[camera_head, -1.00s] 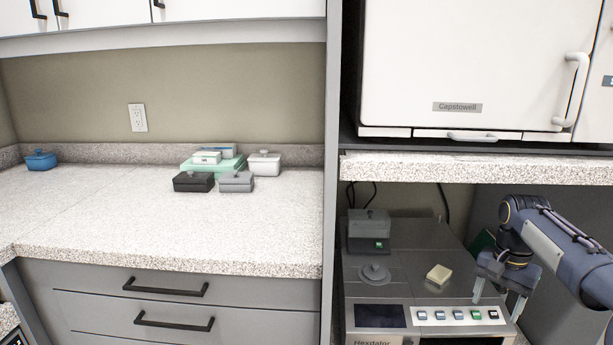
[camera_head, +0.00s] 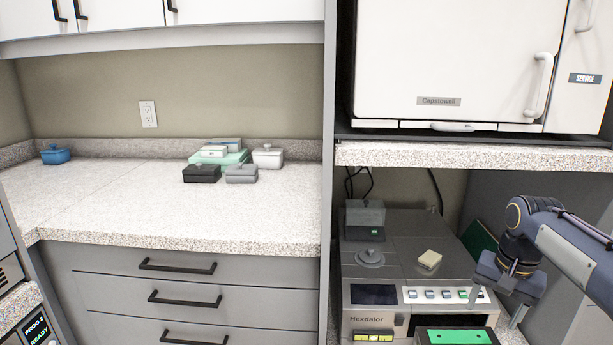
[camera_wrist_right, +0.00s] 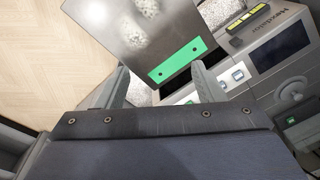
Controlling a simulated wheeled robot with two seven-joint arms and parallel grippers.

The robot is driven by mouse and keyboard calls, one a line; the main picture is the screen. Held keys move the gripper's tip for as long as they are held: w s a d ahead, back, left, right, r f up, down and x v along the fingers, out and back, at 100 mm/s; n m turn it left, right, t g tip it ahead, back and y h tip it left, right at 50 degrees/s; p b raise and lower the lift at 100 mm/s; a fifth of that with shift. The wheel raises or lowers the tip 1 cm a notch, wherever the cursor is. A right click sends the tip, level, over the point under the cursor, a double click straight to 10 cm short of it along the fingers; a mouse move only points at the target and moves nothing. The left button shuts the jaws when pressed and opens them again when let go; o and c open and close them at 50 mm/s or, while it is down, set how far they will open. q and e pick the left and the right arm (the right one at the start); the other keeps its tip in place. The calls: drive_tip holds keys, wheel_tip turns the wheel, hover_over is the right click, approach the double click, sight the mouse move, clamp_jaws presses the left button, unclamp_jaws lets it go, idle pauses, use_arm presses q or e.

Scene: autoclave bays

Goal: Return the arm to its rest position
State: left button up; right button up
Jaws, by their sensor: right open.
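My right arm comes in from the right in the head view. Its gripper (camera_head: 497,300) is at the front right of the grey Hexdalor machine (camera_head: 400,250), beside the row of buttons. The right wrist view shows the gripper (camera_wrist_right: 158,85) with its two fingers spread apart and nothing between them. Beyond the fingertips is a metal surface with a green strip (camera_wrist_right: 178,62). That strip also shows at the bottom of the head view (camera_head: 458,337). My left gripper is out of view.
The machine sits beneath a speckled shelf (camera_head: 470,156) carrying a white Capstowell cabinet (camera_head: 450,60). A grey wall panel (camera_head: 330,200) divides this bay from the left counter (camera_head: 130,205). Small lidded boxes (camera_head: 201,173) stand at the counter's back. Pale floor (camera_wrist_right: 45,50) shows in the wrist view.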

drive_tip(key=s+a+f+n+t+y, duration=0.2)
drive_tip(key=s+a+f+n, duration=0.15)
drive_tip(key=s+a, duration=0.7)
drive_tip(key=s+a+f+n+t+y, duration=0.2)
drive_tip(key=s+a+f+n+t, duration=0.15)
drive_tip(key=s+a, duration=0.7)
drive_tip(key=s+d+r+g+p, duration=0.1)
drive_tip(key=d+r+p, duration=0.2)
drive_tip(key=r+p, duration=1.4)
drive_tip(key=shift+s+d+r+p, duration=0.15)
drive_tip(key=shift+s+r+p, duration=0.25)
drive_tip(key=shift+r, duration=0.1)
